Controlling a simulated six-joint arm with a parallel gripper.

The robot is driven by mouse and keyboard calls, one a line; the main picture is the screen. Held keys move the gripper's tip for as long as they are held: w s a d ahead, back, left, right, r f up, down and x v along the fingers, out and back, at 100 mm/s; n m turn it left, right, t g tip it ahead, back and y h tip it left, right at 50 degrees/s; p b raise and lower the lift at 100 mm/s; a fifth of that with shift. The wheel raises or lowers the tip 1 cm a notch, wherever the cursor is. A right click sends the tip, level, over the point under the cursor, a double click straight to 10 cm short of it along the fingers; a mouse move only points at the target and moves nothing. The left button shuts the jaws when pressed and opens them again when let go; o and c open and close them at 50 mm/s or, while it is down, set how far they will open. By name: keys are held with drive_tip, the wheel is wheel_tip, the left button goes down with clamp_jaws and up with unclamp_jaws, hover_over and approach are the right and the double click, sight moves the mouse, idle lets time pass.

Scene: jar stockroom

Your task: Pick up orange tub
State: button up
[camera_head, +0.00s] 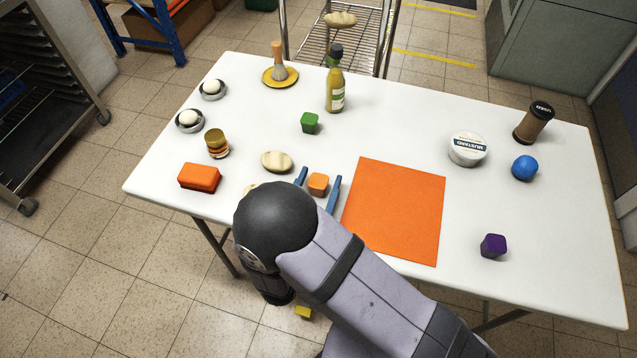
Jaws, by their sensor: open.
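A small orange block (318,184) sits on the white table between the two blue fingers of my gripper (321,174). The fingers are open, one on each side of it; whether either touches it I cannot tell. A larger orange-red rectangular block (199,178) lies near the table's left front edge, well left of my gripper. I see no clear lid or hollow on either, so I cannot tell which is the orange tub. My arm covers part of the table's front edge.
An orange mat (395,210) lies just right of my gripper. A striped pale oval (277,161) lies close on the left, and a green cube (310,123) behind. A bottle (335,85) stands farther back.

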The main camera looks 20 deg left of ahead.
sight(318, 181)
drive_tip(key=c, duration=1.1)
drive_tip(key=shift+r, duration=0.1)
drive_tip(key=shift+c, duration=0.2)
drive_tip(key=shift+r+p, duration=0.4)
drive_tip(key=shift+r, duration=4.5)
